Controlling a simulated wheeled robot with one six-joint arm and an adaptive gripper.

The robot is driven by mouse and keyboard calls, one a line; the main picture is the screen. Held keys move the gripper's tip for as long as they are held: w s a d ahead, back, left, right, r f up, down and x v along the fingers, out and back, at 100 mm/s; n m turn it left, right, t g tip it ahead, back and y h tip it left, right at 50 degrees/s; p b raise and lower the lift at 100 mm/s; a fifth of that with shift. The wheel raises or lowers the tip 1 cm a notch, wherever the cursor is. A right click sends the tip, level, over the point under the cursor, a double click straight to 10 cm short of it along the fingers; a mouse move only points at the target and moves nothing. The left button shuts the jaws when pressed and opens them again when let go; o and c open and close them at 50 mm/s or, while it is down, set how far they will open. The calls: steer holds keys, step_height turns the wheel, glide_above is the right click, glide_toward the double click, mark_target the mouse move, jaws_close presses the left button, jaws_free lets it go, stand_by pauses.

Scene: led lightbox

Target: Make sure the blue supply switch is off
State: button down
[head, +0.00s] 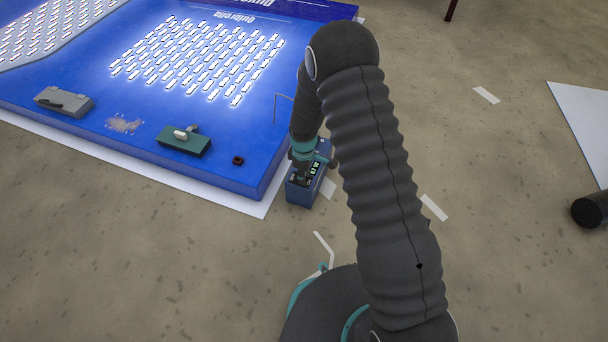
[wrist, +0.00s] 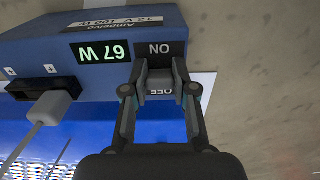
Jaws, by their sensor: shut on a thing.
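The blue supply (head: 303,196) stands on the floor beside the near right corner of the lit panel. In the wrist view, the blue supply (wrist: 120,12) appears upside down, with a display (wrist: 101,51) lit green at 67 W. Its switch (wrist: 160,87) is a grey piece between an ON label and a partly hidden OFF label. My gripper (wrist: 160,68) is shut on the switch. Its fingers hide parts of the switch, and I cannot tell its position for sure. In the head view, my gripper (head: 309,160) is over the supply's top.
A blue lightbox panel (head: 100,125) with rows of lit LEDs lies left of the supply. A grey box (head: 63,100), a green box (head: 184,142) and a small dark part (head: 238,160) lie on it. A grey plug (wrist: 49,107) with a cable sits in the supply. Floor on the right is mostly clear.

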steer(key=shift+a, duration=0.15)
steer(key=shift+w+a+g+h, duration=0.1)
steer(key=shift+a+g+h, duration=0.1)
steer(key=shift+h, duration=0.4)
steer(key=shift+w+a+g+h, duration=0.1)
steer(key=shift+g+h, duration=0.1)
steer(key=shift+h, duration=0.4)
steer(key=h, duration=0.2)
steer(key=a+g+h+b, duration=0.1)
steer(key=shift+w+f+h, duration=0.1)
steer(key=shift+h, duration=0.3)
steer(key=shift+w+a+g+h+b, duration=0.1)
steer(key=shift+a+g+h+b, duration=0.1)
steer(key=shift+g+h+b, duration=0.55)
steer(key=shift+h, duration=0.35)
steer(key=c, duration=0.9)
jaws_free()
